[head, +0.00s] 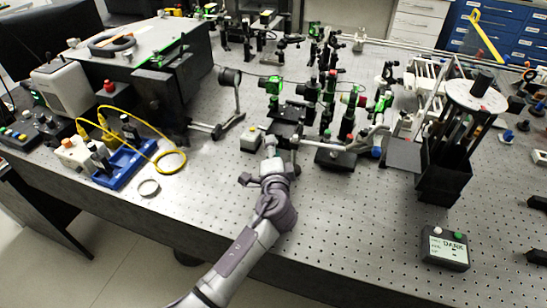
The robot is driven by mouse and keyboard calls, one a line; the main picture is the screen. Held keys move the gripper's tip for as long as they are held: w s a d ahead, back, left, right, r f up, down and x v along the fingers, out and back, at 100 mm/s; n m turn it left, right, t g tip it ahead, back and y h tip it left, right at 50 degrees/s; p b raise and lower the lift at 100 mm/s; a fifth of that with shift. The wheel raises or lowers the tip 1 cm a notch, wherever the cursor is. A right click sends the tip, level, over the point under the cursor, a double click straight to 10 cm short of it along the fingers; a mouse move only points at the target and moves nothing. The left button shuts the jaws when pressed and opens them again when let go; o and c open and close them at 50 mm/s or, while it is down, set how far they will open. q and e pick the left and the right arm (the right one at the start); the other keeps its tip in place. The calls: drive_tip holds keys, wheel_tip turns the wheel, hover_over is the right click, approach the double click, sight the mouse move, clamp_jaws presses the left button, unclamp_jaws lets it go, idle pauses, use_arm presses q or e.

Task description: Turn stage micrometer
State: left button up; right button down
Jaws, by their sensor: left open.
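A dark optical stage (287,113) stands on the perforated bench near the middle of the head view. The micrometer on it is too small and too covered to make out clearly. My left arm comes up from the bottom, and my left gripper (270,146) is at the near side of the stage, close to its front edge. The gripper is open. Its fingertips are small here, and I cannot tell whether they touch the micrometer. My right gripper is not visible.
Green-lit optics (272,86) and posts crowd behind the stage. A yellow cable (172,160) loops at left. A black box labelled DARK (445,249) stands at right. The bench front is mostly clear.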

use_arm(q)
drive_tip(key=s, duration=0.7)
drive_tip(key=s+r, duration=0.1)
drive_tip(key=s, duration=0.3)
drive_tip(key=shift+s+d+r, duration=0.1)
drive_tip(key=shift+s+d, duration=0.25)
drive_tip(key=shift+d, duration=0.05)
